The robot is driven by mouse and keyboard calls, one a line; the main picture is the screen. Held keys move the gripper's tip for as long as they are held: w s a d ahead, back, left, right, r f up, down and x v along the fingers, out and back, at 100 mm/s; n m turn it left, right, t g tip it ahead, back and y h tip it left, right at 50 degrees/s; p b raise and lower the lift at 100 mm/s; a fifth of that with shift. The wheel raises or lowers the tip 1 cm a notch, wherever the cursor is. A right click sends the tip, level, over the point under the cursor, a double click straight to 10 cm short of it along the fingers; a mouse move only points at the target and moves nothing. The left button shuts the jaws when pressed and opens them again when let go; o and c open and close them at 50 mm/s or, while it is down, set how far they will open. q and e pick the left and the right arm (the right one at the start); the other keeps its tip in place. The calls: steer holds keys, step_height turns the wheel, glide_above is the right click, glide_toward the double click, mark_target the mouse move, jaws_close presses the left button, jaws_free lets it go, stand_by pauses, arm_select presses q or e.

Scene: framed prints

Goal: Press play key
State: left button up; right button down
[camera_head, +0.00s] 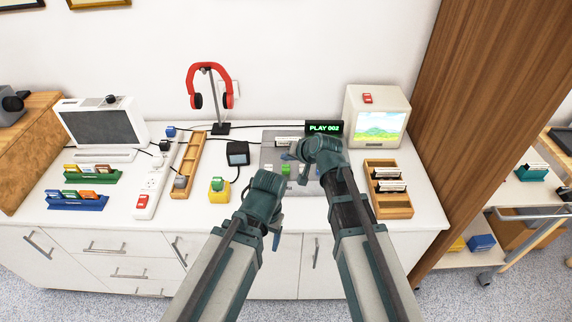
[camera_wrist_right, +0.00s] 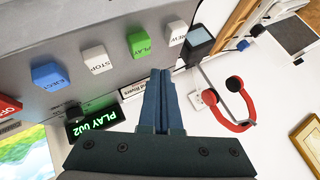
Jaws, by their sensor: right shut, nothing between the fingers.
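The grey player deck (camera_head: 270,151) lies on the white counter, partly hidden by my right gripper and arm. Its green PLAY key (camera_wrist_right: 139,45) stands between the white STOP key (camera_wrist_right: 97,58) and the white REW key (camera_wrist_right: 177,36); a blue EJECT key (camera_wrist_right: 47,76) is farther left. The green key also shows in the head view (camera_head: 286,169). The small display (camera_head: 324,128) reads PLAY 002 in green. My right gripper (camera_wrist_right: 159,72) is shut and empty, its tips close to the PLAY key; contact is unclear. My left gripper (camera_head: 276,237) hangs in front of the counter, its fingers indistinct.
Red headphones (camera_head: 229,99) hang on a stand behind the deck. A small TV (camera_head: 379,117) and a wooden rack (camera_head: 389,202) stand right. A yellow block (camera_head: 219,191), power strip (camera_head: 150,187) and white monitor (camera_head: 101,124) are left.

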mark_target(288, 170)
step_height(288, 170, up, 4)
steer(key=p, duration=0.2)
steer(key=shift+f+p, duration=0.25)
steer(key=shift+p, duration=0.1)
steer(key=shift+f, duration=0.1)
steer(key=s+d+f+n+g+h, duration=0.2)
steer(key=s, duration=0.6)
steer(key=s+d+f+n+g+h, duration=0.1)
steer(key=s+f+g+h, duration=0.1)
steer(key=s, duration=0.7)
steer(key=s+d+f+n+g+h, duration=0.2)
steer(key=s+g, duration=0.1)
steer(key=s, duration=0.5)
steer(key=shift+s+d+f+n+g+h, duration=0.25)
steer(key=shift+s+d+n+g+h, duration=0.05)
steer(key=shift+s+g+h, duration=0.1)
